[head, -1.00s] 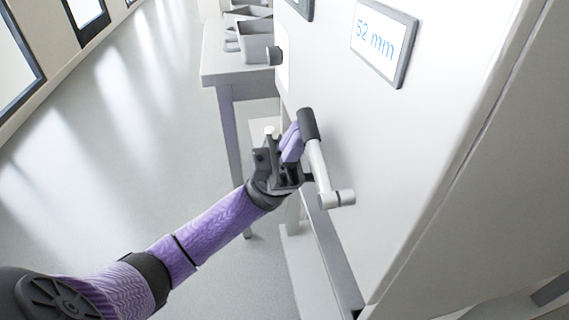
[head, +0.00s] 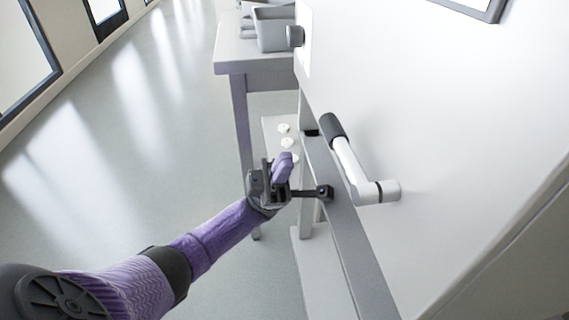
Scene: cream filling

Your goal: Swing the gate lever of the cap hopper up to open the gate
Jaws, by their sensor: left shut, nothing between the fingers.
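The gate lever is a light grey bar (head: 355,168) with a black grip (head: 332,130) at its upper end. Its pivot end (head: 385,190) meets the white hopper panel (head: 440,120). The lever points up and to the left in the picture. My left gripper (head: 284,163), with purple fingers, is shut and empty. It is to the left of the lever and a little below the grip, with a visible gap between them. My right gripper is not in view.
A few small white caps (head: 284,128) lie on a low light surface behind my left gripper. A grey table (head: 245,52) with grey bins (head: 272,30) stands at the back. A dark knob (head: 295,37) is at the panel's far edge. Open floor lies to the left.

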